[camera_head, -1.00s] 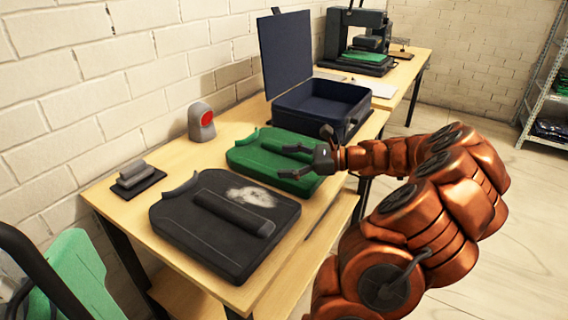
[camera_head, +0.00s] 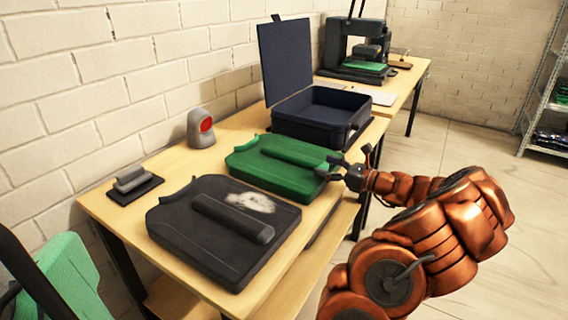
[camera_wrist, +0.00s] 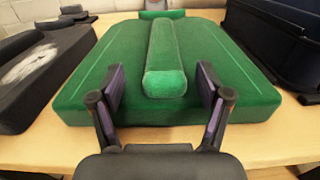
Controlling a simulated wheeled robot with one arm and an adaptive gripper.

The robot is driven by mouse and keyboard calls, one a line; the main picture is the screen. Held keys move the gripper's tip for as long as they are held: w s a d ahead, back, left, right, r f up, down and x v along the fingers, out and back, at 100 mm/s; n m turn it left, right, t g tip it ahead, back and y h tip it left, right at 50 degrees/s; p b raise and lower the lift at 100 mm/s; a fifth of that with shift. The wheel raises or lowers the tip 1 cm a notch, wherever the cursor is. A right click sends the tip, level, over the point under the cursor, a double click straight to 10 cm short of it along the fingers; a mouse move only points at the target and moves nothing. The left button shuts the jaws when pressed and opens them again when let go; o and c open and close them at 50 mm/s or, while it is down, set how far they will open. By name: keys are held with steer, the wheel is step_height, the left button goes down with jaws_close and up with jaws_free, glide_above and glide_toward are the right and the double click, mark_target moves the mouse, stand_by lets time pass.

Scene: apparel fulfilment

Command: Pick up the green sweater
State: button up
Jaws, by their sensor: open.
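The green sweater (camera_head: 272,174) lies folded flat on the wooden table, with a rolled green ridge along its middle. It fills the middle of the wrist view (camera_wrist: 112,72). My gripper (camera_head: 350,164) is at the sweater's right end in the head view. In the wrist view my gripper (camera_wrist: 164,90) is open, its two dark fingers spread on either side of the ridge's near end. The fingertips overlap the sweater's near edge in the picture; I cannot tell whether they touch it. Nothing is held.
A dark folded garment with a pale patch (camera_head: 190,230) lies left of the sweater. An open dark blue case (camera_head: 300,132) stands behind it. A grey device with a red face (camera_head: 201,128) and a small dark stand (camera_head: 134,190) are near the wall.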

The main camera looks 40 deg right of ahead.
mark_target(311, 160)
steer(key=shift+f+x, duration=0.15)
steer(key=shift+x, duration=1.25)
steer(key=shift+f+x, duration=0.15)
steer(key=shift+x, duration=1.25)
steer(key=shift+d, duration=0.15)
jaws_close()
